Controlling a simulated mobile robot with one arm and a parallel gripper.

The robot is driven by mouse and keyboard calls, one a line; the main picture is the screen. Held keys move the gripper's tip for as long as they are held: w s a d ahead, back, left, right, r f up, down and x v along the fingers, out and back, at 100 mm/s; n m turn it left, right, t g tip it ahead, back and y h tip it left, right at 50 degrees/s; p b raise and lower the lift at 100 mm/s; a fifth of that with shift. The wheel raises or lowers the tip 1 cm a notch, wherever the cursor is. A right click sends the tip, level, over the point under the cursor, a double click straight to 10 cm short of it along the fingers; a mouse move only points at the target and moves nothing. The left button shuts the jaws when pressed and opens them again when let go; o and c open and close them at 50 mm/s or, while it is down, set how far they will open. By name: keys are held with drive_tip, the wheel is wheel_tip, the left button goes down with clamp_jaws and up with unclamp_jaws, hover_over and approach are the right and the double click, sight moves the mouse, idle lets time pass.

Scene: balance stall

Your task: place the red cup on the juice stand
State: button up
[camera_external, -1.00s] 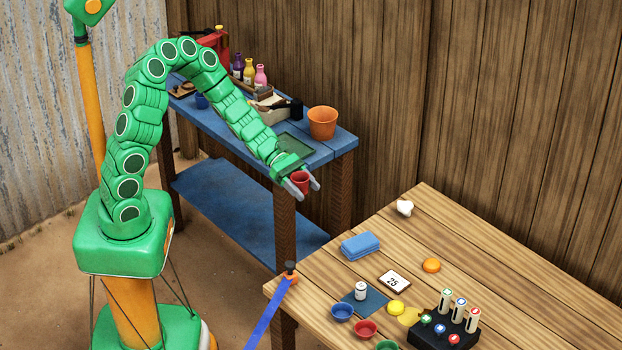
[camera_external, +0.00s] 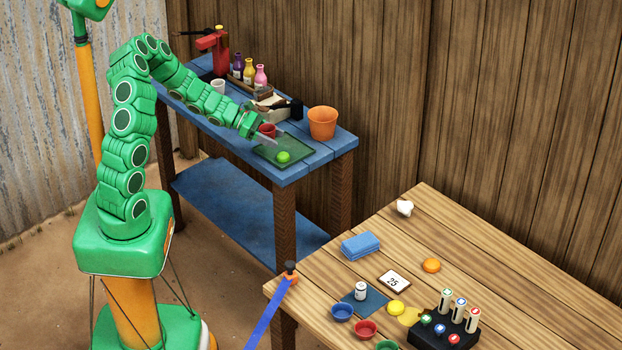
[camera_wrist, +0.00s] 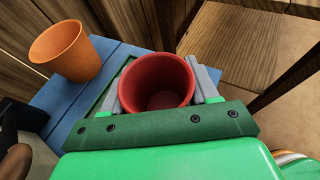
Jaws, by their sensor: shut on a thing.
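The red cup (camera_external: 267,130) is upright between the fingers of my gripper (camera_external: 272,134), at the green mat on the blue bench. The wrist view shows the cup (camera_wrist: 158,84) from above, with an empty inside and a grey finger on each side of it; my gripper (camera_wrist: 158,94) is shut on it. I cannot tell whether the cup's base touches the mat. The blue bench (camera_external: 318,158) bears a red press-like device (camera_external: 213,50) at its far end; no label tells which part is the juice stand.
A lime-green ball (camera_external: 283,157) lies on the green mat (camera_external: 299,149), close by the cup. An orange pot (camera_external: 322,122) stands to the right. Bottles (camera_external: 249,71), a white cup (camera_external: 217,86) and a dark-handled tool (camera_external: 291,108) are behind. The wooden table (camera_external: 470,240) holds bowls and small items.

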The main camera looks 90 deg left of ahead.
sight(243, 140)
drive_tip(key=s+a+n+y, duration=0.1)
drive_tip(key=s+a, duration=0.2)
drive_tip(key=s+a+y, duration=0.1)
drive_tip(key=s+a, duration=0.2)
drive_tip(key=s, duration=0.1)
drive_tip(key=s+a+f+n+y, duration=0.1)
drive_tip(key=s+a, duration=0.2)
drive_tip(key=a, duration=0.1)
drive_tip(key=shift+s+a+f+n, duration=0.1)
drive_tip(key=shift+s+n, duration=0.1)
drive_tip(key=shift+n, duration=0.1)
drive_tip(key=shift+s+a+f, duration=0.1)
drive_tip(key=shift+s+f, duration=0.05)
drive_tip(key=shift+f, duration=2.4)
drive_tip(key=o, duration=1)
drive_tip(key=shift+f, duration=0.1)
drive_tip(key=shift+o, duration=0.2)
drive_tip(key=shift+s+r, duration=0.4)
drive_tip(key=shift+s, duration=0.1)
drive_tip(key=shift+v, duration=2.2)
